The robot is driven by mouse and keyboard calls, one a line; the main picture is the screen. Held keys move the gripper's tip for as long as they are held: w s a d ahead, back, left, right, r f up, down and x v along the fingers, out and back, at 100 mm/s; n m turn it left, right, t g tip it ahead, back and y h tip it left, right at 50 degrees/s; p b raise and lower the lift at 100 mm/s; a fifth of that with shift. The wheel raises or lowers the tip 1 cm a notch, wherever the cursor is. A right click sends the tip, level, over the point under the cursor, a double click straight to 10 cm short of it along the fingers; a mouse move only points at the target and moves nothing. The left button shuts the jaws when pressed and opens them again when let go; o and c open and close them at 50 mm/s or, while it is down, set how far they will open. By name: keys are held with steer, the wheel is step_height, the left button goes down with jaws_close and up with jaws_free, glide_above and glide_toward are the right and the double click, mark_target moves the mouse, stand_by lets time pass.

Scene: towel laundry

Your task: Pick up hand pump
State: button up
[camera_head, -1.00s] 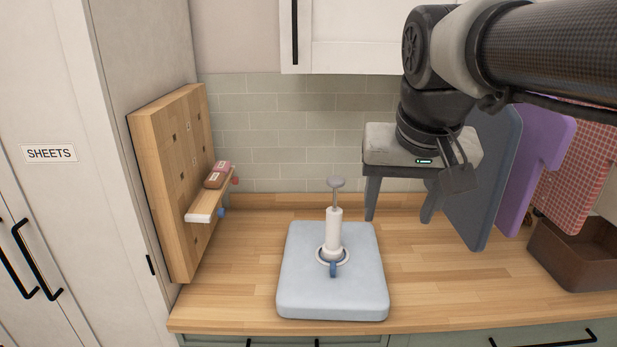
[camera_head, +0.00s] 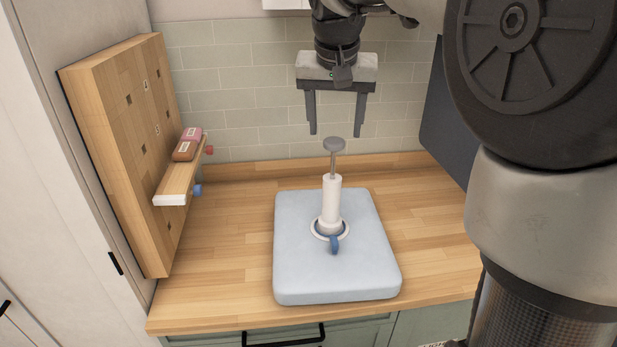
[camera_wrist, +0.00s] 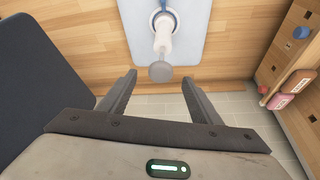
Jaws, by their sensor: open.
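The hand pump (camera_head: 331,203) stands upright on a pale blue vacuum bag or pad (camera_head: 300,272) on the wooden counter. It has a white body, a thin grey rod and a round grey knob on top. A blue tab shows at its base. My gripper (camera_head: 334,134) is open and empty, with its fingers pointing down above and apparently a little behind the knob. In the wrist view my open gripper (camera_wrist: 158,80) has the hand pump (camera_wrist: 163,40) just ahead of its fingertips, the grey knob lying roughly in line with the gap. Nothing is between the fingers.
A wooden pegboard (camera_head: 120,150) stands at the left, with a small shelf (camera_head: 178,184) holding brown and pink blocks (camera_head: 187,150). A tiled wall (camera_head: 240,90) rises behind. A dark hanging panel (camera_head: 445,130) is at the right. The counter (camera_head: 225,240) around the pad is clear.

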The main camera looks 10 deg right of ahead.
glide_above(333, 174)
step_height(333, 174, down, 9)
steer(key=shift+s+f, duration=0.1)
steer(key=shift+f, duration=0.1)
steer(key=shift+r, duration=0.1)
jaws_close()
